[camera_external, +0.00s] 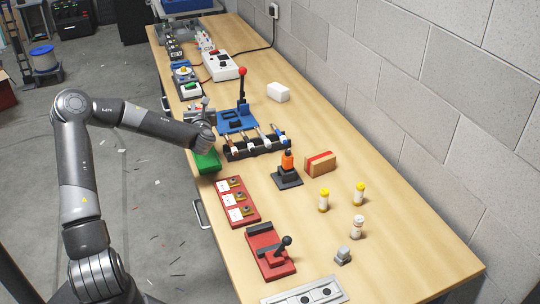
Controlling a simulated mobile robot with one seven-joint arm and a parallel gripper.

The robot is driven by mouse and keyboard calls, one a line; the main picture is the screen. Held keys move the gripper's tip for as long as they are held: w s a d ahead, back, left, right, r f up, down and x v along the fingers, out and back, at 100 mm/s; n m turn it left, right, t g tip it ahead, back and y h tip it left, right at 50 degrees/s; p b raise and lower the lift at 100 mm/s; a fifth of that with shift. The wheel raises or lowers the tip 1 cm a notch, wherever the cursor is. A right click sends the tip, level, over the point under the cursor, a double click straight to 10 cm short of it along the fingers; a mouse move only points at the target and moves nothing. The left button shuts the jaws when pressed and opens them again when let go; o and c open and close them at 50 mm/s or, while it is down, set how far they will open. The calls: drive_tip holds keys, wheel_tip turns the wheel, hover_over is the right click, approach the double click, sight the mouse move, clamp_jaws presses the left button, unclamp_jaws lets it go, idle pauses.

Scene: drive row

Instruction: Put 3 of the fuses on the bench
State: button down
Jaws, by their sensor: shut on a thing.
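My gripper (208,141) is at the end of the arm over the left edge of the bench (390,262), just above a green block-like thing (207,162). Its fingers and what they hold are hidden; I cannot tell whether the green thing is touched. Two small white cylinders with yellow ends, one left (324,200) and one right (360,193), stand upright on the bench. A third white cylinder with a greyish end (357,227) stands in front of them. They may be fuses, but the picture is too small to be sure.
A black rack (262,149) with several coloured-ended pieces, a blue lever unit (236,121), an orange-topped black stand (287,172) and a red-banded box (320,163) are near. A red panel (238,203) and red lever unit (268,252) line the left edge. The front right is clear.

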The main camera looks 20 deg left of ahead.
drive_tip(key=shift+d+f, duration=0.2)
drive_tip(key=shift+f, duration=5.25)
drive_tip(key=shift+f, duration=0.35)
drive_tip(key=c, duration=1.1)
unclamp_jaws()
drive_tip(key=shift+o, duration=0.2)
